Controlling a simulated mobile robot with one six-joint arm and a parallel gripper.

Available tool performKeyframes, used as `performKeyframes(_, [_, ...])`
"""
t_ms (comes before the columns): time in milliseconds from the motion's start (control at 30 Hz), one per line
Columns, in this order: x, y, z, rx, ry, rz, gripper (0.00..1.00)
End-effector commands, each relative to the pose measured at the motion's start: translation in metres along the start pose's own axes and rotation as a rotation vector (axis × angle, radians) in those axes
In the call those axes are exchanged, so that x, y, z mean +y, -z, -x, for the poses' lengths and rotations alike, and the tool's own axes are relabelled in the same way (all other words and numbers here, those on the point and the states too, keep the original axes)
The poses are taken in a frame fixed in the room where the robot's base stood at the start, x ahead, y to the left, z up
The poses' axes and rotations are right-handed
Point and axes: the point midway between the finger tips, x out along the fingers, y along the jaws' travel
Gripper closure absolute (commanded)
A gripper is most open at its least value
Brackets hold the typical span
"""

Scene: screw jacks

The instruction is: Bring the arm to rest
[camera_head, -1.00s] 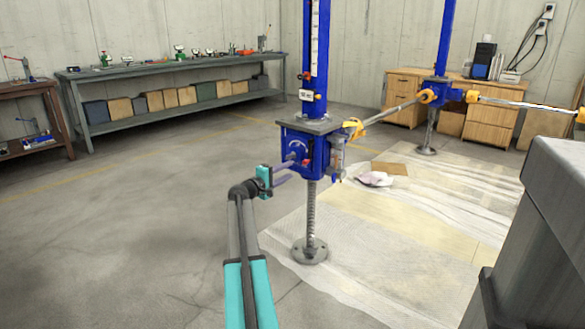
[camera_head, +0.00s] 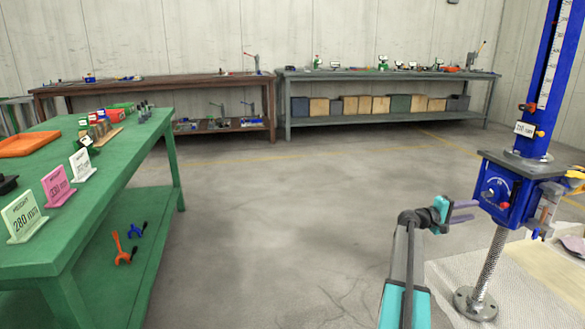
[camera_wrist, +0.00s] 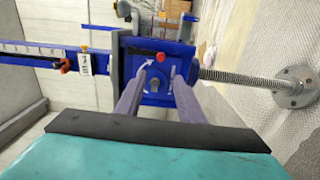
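My gripper (camera_head: 470,210) is at the right of the head view, with its purple fingers pointing at the blue screw jack (camera_head: 495,188). In the wrist view the two fingers (camera_wrist: 155,85) are apart, with nothing held between them. Beyond them is the jack's blue face, with a round grey shaft end (camera_wrist: 155,86) and a red knob (camera_wrist: 160,57). The fingertips look close to this face; whether they touch it I cannot tell. The jack stands upright on a threaded screw (camera_head: 487,268) with a round foot plate (camera_head: 475,304).
A green table (camera_head: 130,165) at left carries an orange tray (camera_head: 28,143), height signs (camera_head: 58,187) and small parts. A brown bench (camera_head: 150,90) and a grey bench (camera_head: 385,75) stand along the back wall. The middle floor is clear. A whitish sheet (camera_head: 447,278) lies under the jack.

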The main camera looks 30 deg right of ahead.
Motion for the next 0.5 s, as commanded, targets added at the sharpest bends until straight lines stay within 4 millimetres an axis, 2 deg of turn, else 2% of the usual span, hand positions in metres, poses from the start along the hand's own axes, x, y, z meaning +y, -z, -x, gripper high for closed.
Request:
performKeyframes(167, [0.009,0.018,0.017,0.027,0.002,0.002,0.65])
performKeyframes(267, [0.009,0.038,0.038,0.059,0.009,0.013,0.65])
performKeyframes(367, [0.001,0.064,0.069,0.103,0.023,0.034,0.65])
performKeyframes(500, [-0.016,0.096,0.120,0.170,0.045,0.073,0.65])
